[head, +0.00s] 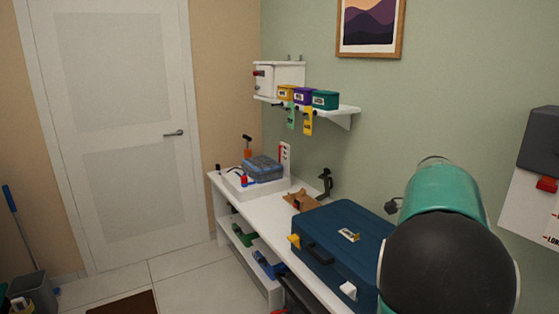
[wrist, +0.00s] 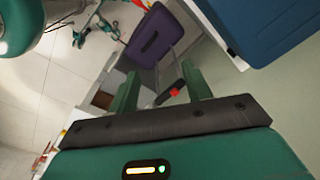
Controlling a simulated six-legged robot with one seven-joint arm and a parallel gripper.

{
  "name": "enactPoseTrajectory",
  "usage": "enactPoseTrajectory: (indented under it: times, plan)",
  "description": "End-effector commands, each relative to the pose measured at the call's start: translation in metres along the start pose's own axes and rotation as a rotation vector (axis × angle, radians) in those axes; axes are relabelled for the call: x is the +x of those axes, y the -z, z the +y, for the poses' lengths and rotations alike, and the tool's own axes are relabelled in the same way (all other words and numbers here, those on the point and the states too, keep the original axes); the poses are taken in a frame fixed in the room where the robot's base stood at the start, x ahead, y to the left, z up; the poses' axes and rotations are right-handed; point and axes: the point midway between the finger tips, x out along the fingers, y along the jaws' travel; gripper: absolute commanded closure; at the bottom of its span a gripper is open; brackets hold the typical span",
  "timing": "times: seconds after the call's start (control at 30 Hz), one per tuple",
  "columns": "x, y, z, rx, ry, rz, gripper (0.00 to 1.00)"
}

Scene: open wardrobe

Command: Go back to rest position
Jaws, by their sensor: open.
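My gripper (wrist: 161,84) shows in the wrist view as two dark green fingers set apart on a dark bar. It is open, and I see nothing clamped in it. A small red and black thing (wrist: 176,90) shows between the fingers, apparently beyond them; I cannot tell how far off it is. A dark purple case (wrist: 153,38) lies beyond the fingertips. In the head view my teal and black arm is raised at the right and covers part of the blue toolbox; my gripper does not show there.
A white bench (head: 276,207) runs along the green wall, with a blue toolbox (head: 340,238) and a white tray (head: 232,190) on it. A wall shelf (head: 340,110) holds small coloured boxes. A grey bin (head: 35,290) stands at left. Tiled floor before the door (head: 120,120) is mostly clear.

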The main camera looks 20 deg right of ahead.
Motion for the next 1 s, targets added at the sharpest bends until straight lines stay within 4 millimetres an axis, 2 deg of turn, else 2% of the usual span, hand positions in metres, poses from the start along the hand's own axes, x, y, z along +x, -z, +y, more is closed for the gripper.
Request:
enactPoseTrajectory:
  times: [0.03, 0.2, 0.37, 0.5, 0.73, 0.9, 1.0]
  plan:
    - [-0.009, -0.025, 0.007, -0.099, 0.031, -0.020, 0.51]
    - [-0.028, -0.100, 0.036, -0.462, 0.133, -0.053, 0.51]
    - [-0.041, -0.167, 0.076, -0.808, 0.232, -0.052, 0.51]
    - [-0.046, -0.217, 0.119, -1.114, 0.317, -0.020, 0.51]
    - [-0.040, -0.279, 0.197, -1.605, 0.452, 0.094, 0.51]
    - [-0.028, -0.301, 0.241, -1.876, 0.518, 0.200, 0.51]
    - [-0.023, -0.306, 0.253, -1.955, 0.536, 0.238, 0.51]
